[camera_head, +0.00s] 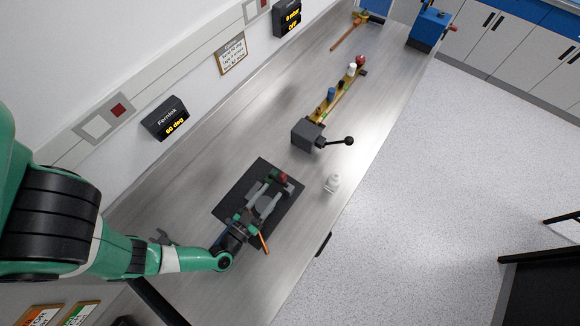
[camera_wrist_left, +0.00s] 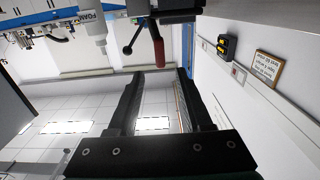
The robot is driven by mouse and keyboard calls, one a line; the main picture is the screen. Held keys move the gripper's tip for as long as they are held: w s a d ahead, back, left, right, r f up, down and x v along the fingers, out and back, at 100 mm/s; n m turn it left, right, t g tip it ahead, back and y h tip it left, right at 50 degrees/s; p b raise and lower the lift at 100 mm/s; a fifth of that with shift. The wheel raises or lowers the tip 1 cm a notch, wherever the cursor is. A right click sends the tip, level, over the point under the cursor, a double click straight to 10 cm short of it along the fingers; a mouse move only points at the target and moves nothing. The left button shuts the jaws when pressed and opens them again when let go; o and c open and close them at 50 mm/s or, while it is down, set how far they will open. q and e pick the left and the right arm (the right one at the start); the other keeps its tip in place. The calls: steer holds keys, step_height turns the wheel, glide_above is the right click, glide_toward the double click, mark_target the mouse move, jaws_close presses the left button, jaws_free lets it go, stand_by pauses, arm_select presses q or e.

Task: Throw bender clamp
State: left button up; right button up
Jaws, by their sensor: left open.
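A small bender-like device with a red-tipped handle (camera_head: 283,177) stands on a black mat (camera_head: 284,214); I take the red handle to be the clamp's. My left gripper (camera_head: 267,184) is open above the mat, its grey fingers pointing at the device. In the left wrist view, which appears upside down, the red handle (camera_wrist_left: 157,47) is just beyond the open fingertips (camera_wrist_left: 160,75), with nothing between them. I cannot tell if they touch. The device's base is largely hidden by the gripper. My right gripper is not in view.
A grey block with a black ball lever (camera_head: 308,134) and a brass rail (camera_head: 323,107) stands farther along the bench. An orange rod (camera_head: 264,243) lies near my gripper. The wall display (camera_head: 166,118) reads 60 deg.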

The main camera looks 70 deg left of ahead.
mark_target(285, 174)
arm_select(q)
steer(key=b+x, duration=0.4)
steer(key=x, duration=0.7)
steer(key=shift+w, duration=0.1)
jaws_close()
stand_by(1.1)
